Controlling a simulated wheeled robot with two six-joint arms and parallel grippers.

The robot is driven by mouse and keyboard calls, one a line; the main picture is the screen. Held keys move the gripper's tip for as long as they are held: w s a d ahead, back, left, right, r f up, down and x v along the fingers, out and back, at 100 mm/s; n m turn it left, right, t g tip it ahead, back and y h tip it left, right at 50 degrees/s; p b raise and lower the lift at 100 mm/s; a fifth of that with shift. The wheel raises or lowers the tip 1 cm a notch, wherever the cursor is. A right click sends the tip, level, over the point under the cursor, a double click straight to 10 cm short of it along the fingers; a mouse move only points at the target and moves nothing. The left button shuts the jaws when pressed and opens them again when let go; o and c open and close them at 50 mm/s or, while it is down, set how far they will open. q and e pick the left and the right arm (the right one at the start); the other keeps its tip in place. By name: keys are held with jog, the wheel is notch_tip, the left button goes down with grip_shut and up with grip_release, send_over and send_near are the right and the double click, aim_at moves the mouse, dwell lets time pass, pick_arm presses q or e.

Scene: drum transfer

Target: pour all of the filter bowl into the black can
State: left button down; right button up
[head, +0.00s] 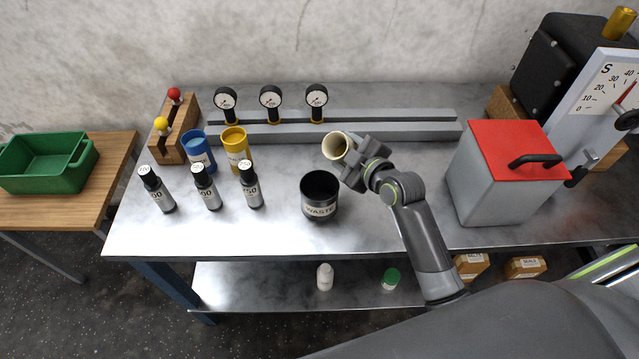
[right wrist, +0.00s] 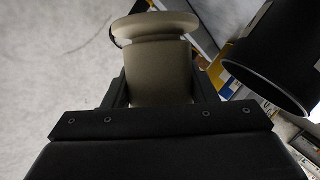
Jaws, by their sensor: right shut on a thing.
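The cream filter bowl (head: 336,145) is held above the metal bench in the head view, tilted with its open mouth toward the left. My right gripper (head: 352,158) is shut on it. In the right wrist view the bowl (right wrist: 160,65) sits between the two fingers. The black can (head: 319,196), labelled WASTE, stands upright on the bench, below and left of the bowl. The can (right wrist: 270,60) also shows at the upper right of the wrist view. The inside of the can looks dark, and the bowl's contents cannot be made out. My left gripper is not in view.
A gauge rail (head: 400,125) runs behind. A grey box with a red lid (head: 512,150) stands right. The bench front is clear.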

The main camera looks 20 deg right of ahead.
jog(key=shift+f+n+b, duration=0.4)
jog(key=shift+f+b, duration=0.05)
jog(key=shift+b, duration=0.1)
jog(key=shift+r, duration=0.3)
jog(key=shift+n+t, duration=0.3)
jog(key=shift+r+n+h+b, duration=0.3)
jog(key=shift+n+h+b, duration=0.1)
jog(key=shift+h+b, duration=0.15)
jog(key=shift+t, duration=0.3)
jog(key=shift+f+b, duration=0.1)
jog(key=shift+b, duration=0.35)
jog(key=shift+w+d+f+n+b, duration=0.1)
jog(key=shift+f+n+b, duration=0.15)
jog(key=shift+n+b, duration=0.65)
jog(key=shift+r+n+t+b, duration=0.4)
jog(key=shift+r+t+b, duration=0.1)
jog(key=shift+b, duration=0.55)
